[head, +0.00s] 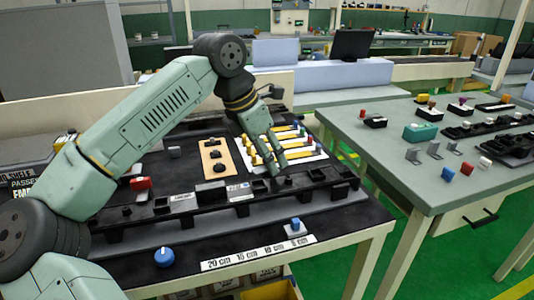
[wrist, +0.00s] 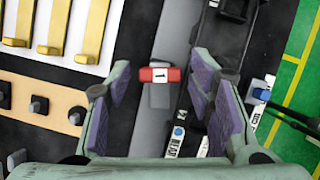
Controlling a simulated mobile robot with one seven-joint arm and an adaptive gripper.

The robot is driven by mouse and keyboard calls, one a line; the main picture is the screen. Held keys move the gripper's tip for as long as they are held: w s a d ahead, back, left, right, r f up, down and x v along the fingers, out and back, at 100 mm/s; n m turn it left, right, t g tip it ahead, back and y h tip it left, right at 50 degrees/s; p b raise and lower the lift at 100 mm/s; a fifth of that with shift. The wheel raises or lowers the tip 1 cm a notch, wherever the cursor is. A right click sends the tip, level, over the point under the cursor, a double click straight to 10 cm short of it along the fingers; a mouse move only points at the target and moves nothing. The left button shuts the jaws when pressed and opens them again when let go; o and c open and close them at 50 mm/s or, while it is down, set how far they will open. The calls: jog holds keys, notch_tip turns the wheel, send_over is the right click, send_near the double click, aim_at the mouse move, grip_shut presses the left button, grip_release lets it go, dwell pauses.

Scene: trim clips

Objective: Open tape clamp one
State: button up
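A red clamp with a white label marked 1 (wrist: 160,75) shows in the wrist view, lying across a grey strip beside a long black fixture (wrist: 215,45). My gripper (wrist: 162,80) is open, with one purple-padded finger on each side of the clamp and a gap to both. I cannot tell how far above the clamp the fingers are. In the head view my gripper (head: 272,165) points down over the back edge of the black fixture (head: 225,197), and I cannot make out clamp one there.
Yellow bars on a white board (head: 290,160) and a wooden board with black knobs (head: 214,158) lie close to my gripper. Another red part (head: 140,183) sits further left. A blue knob (head: 164,257) and a blue-topped block (head: 294,227) stand in front. A side table (head: 390,150) stands right.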

jog(key=shift+o, duration=0.2)
jog(key=v, duration=1.2)
jog(key=shift+s, duration=0.15)
